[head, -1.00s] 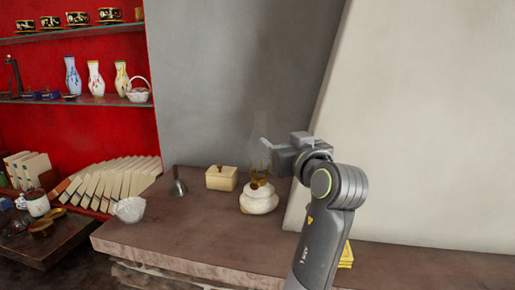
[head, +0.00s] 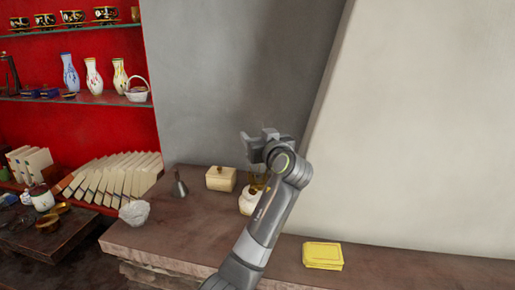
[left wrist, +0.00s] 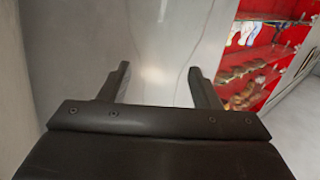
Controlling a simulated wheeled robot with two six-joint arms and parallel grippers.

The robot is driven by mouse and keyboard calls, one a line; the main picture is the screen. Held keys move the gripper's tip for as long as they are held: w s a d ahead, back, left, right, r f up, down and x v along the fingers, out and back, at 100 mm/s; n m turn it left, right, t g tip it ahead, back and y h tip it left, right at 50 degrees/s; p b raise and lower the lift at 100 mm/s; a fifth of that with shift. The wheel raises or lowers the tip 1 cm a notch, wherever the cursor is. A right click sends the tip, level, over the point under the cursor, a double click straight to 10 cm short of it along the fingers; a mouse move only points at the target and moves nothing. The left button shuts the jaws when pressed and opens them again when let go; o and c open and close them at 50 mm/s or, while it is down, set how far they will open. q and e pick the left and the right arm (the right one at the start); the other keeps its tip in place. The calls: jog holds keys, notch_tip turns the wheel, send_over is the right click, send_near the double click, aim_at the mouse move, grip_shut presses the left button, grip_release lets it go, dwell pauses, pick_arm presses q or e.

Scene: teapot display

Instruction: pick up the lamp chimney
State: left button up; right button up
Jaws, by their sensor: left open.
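The lamp has a white rounded base (head: 246,203) and a brass burner (head: 255,182) and stands on the stone ledge. My left arm hides much of it in the head view. The clear glass lamp chimney is hard to make out there. My left gripper (head: 257,138) is above the lamp, in front of the grey wall. In the left wrist view its two fingers are apart, and faint curved outlines, perhaps the clear chimney, show between and beyond them. I cannot tell whether the fingers touch it. My right gripper is not in view.
On the ledge (head: 190,240) stand a cream lidded box (head: 220,178), a grey bell (head: 180,187), a pale bowl (head: 134,213) and a yellow box (head: 323,255). A slanted white wall (head: 420,130) rises at right. Red shelves (head: 110,50) with vases are at left.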

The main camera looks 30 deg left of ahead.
pick_arm(q)
jog(key=shift+p+x, duration=0.55)
jog(key=shift+x, duration=0.5)
jog(key=shift+w+a, duration=0.25)
jog(key=shift+a, duration=0.05)
grip_shut()
